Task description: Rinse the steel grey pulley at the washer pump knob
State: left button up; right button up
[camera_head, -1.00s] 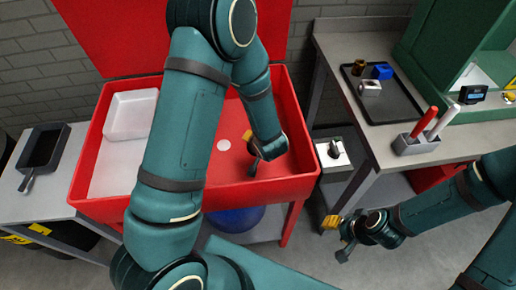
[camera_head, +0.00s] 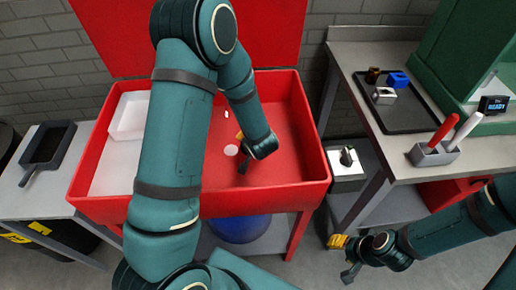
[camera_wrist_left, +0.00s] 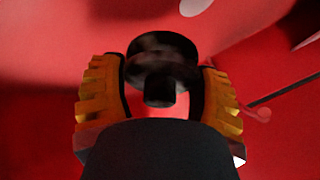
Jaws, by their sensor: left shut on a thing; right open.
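My left gripper (camera_head: 243,152) is low inside the red washer basin (camera_head: 285,172), near a pale round disc (camera_head: 231,150) on its floor. In the left wrist view its yellow-padded fingers are shut on a dark, spool-shaped part, which looks like the pulley (camera_wrist_left: 162,50); its grey is hard to judge in the shade. The head view does not show the pulley clearly. A box with a black knob (camera_head: 346,157), likely the washer pump knob, stands just right of the basin. My right gripper (camera_head: 345,257) is open and empty, below that box in the picture.
A white tub (camera_head: 128,117) sits in the basin's left part. A black pan (camera_head: 47,145) lies on the left table. On the right bench are a dark tray (camera_head: 400,112) with small parts, a holder (camera_head: 433,154) with red and white pens, and a small display (camera_head: 493,104).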

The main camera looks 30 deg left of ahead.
pick_arm(q)
jog(key=shift+w+a+f+b, duration=0.15)
jog(key=shift+a+b, duration=0.15)
jog(key=shift+a, duration=0.3)
jog(key=shift+w+a+f+b, duration=0.2)
jog(key=shift+a+b, duration=0.1)
jog(key=shift+a, duration=0.35)
jog(key=shift+w+a+f+b, duration=0.15)
jog(key=shift+a+b, duration=0.15)
jog(key=shift+a, duration=0.3)
jog(key=shift+w+a+r, duration=0.1)
jog(key=shift+a, duration=0.25)
jog(key=shift+w+a+f, duration=0.2)
jog(key=shift+a, duration=0.6)
jog(key=shift+w+a+f, duration=0.15)
jog(key=shift+a, duration=0.6)
pick_arm(e)
jog(key=shift+w+f, duration=0.2)
jog(key=shift+f, duration=0.6)
jog(key=shift+c, duration=0.3)
